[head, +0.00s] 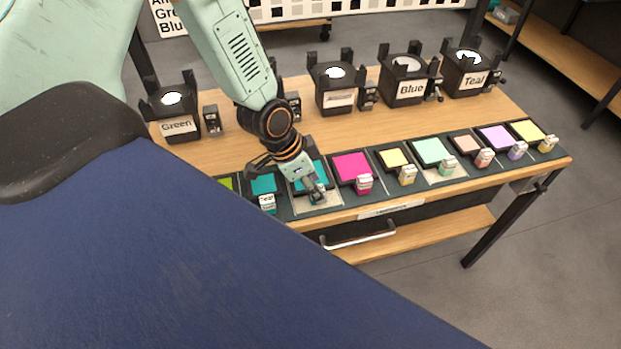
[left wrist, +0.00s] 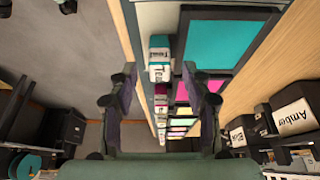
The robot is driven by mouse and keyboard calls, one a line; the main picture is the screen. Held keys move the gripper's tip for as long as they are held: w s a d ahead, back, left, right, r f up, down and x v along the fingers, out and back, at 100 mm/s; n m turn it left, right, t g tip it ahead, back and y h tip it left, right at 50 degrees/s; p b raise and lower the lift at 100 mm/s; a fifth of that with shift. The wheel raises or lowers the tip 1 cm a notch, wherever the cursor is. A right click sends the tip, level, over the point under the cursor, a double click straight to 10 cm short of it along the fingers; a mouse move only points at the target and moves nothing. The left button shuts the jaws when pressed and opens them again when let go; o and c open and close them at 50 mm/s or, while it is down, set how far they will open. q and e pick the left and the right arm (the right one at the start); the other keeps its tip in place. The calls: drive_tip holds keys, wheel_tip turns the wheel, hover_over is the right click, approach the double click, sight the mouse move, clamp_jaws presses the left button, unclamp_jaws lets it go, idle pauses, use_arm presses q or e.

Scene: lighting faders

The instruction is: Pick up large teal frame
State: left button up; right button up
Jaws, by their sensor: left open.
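The large teal frame (head: 319,170) lies on the dark strip along the table's front edge, partly hidden by my left gripper (head: 317,192). In the left wrist view it is a wide teal sheet in a black border (left wrist: 221,43), with a white and teal tab (left wrist: 160,58) marked "Teal" at its side. My left gripper, in the left wrist view (left wrist: 160,76), is open, with a finger on either side of the tab. I cannot tell whether either finger touches it. A smaller teal frame (head: 263,185) lies to the left. My right gripper is not in view.
A magenta frame (head: 351,166) lies close on the right, with several other coloured frames beyond it. Black lamp holders stand behind, including Green (head: 180,125), Blue (head: 409,89) and Teal (head: 468,80). A drawer handle (head: 358,237) projects below the front edge.

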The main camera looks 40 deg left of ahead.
use_arm(q)
drive_tip(key=shift+b+x, duration=0.65)
drive_tip(key=shift+x, duration=0.25)
drive_tip(key=shift+c, duration=0.3)
clamp_jaws()
